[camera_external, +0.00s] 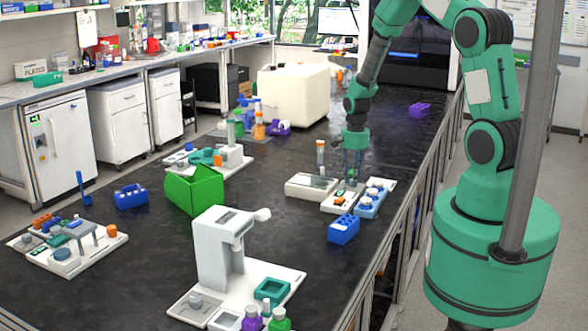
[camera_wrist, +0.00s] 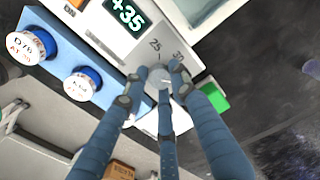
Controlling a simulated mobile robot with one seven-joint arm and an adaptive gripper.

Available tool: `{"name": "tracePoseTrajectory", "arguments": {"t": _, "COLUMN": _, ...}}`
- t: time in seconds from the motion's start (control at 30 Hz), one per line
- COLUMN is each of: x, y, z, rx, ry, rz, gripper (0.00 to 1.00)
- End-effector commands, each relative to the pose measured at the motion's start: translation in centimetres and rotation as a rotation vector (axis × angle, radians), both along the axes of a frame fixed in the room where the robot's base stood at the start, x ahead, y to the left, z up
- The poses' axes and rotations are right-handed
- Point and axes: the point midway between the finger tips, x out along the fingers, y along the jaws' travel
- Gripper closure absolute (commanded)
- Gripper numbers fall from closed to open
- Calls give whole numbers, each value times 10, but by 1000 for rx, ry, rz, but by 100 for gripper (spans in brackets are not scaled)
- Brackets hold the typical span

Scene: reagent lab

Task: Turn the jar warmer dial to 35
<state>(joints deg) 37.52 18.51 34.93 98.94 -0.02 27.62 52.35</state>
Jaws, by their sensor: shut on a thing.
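The jar warmer (camera_external: 329,206) is a pale box on the black bench, below my gripper (camera_external: 354,172). In the wrist view, its grey panel (camera_wrist: 138,45) carries the printed marks 25 and 30, and its display (camera_wrist: 125,15) reads +35 in green. My gripper (camera_wrist: 163,76) points down with its three fingers shut on the pale round dial (camera_wrist: 164,84). The fingers cover much of the dial and the nearby scale, so I cannot tell where its pointer stands.
A blue rack (camera_external: 364,211) of capped jars stands directly beside the warmer, close to my fingers. A pale balance-like box (camera_external: 303,188) stands at its left. A blue block with holes (camera_external: 343,231) lies in front. Open black bench (camera_external: 400,140) lies behind and right.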

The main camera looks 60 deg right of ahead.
Motion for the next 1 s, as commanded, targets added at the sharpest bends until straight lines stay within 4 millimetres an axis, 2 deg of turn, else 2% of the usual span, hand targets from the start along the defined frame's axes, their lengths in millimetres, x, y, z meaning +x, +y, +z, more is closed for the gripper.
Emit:
{"name": "tracePoseTrajectory", "arguments": {"t": 0.23, "x": -1, "y": 1, "z": -1, "rx": 2, "ry": 2, "rz": 1, "gripper": 100}}
{"name": "tracePoseTrajectory", "arguments": {"t": 0.27, "x": -1, "y": 1, "z": -1, "rx": 2, "ry": 2, "rz": 1, "gripper": 68}}
{"name": "tracePoseTrajectory", "arguments": {"t": 0.33, "x": -1, "y": 1, "z": -1, "rx": 2, "ry": 2, "rz": 1, "gripper": 55}}
{"name": "tracePoseTrajectory", "arguments": {"t": 0.77, "x": 0, "y": 0, "z": 3, "rx": 0, "ry": 0, "rz": 2, "gripper": 55}}
{"name": "tracePoseTrajectory", "arguments": {"t": 1.0, "x": 1, "y": 0, "z": 25, "rx": -1, "ry": -1, "rz": 2, "gripper": 55}}
